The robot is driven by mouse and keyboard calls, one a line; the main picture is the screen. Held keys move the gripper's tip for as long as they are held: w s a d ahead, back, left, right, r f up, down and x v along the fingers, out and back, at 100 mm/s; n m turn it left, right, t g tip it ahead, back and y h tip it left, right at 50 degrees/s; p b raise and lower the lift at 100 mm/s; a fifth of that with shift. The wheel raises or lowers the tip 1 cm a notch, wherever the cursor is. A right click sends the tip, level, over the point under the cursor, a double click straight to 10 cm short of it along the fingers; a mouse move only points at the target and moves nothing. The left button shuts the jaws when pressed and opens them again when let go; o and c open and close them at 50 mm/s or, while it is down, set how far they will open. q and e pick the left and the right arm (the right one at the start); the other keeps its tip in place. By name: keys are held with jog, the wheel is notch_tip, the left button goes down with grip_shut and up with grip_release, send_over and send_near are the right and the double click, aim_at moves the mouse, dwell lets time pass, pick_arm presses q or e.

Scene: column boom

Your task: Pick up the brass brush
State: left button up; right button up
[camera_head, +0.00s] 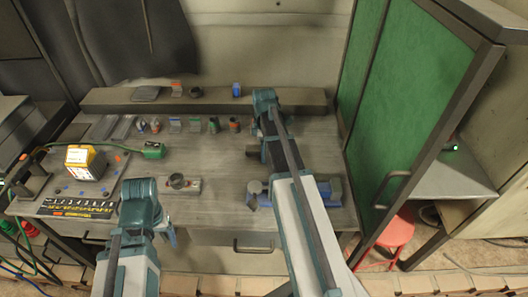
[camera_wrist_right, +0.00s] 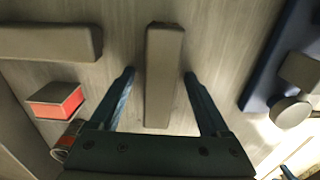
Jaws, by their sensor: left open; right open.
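A long brownish-grey bar (camera_wrist_right: 164,50) lies on the bench in the right wrist view; it may be the brass brush, but I see no bristles and cannot be sure. My right gripper (camera_wrist_right: 158,74) is open, its two fingers on either side of the bar with a gap on each side. In the head view my right arm hides most of that gripper and the bench under it. My left gripper (camera_head: 172,236) is low beside the bench's front edge, away from the bar and open; its fingers show only in small part.
A red-faced block (camera_wrist_right: 57,100) and another grey bar (camera_wrist_right: 50,42) lie left of the fingers; a blue fixture (camera_wrist_right: 275,60) is at right. In the head view, several small items stand along the bench's back, with a yellow-and-white box (camera_head: 84,162) at left and a green cabinet door (camera_head: 420,90) at right.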

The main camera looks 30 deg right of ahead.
grip_shut()
jog(key=shift+r, duration=0.1)
dwell(0.4)
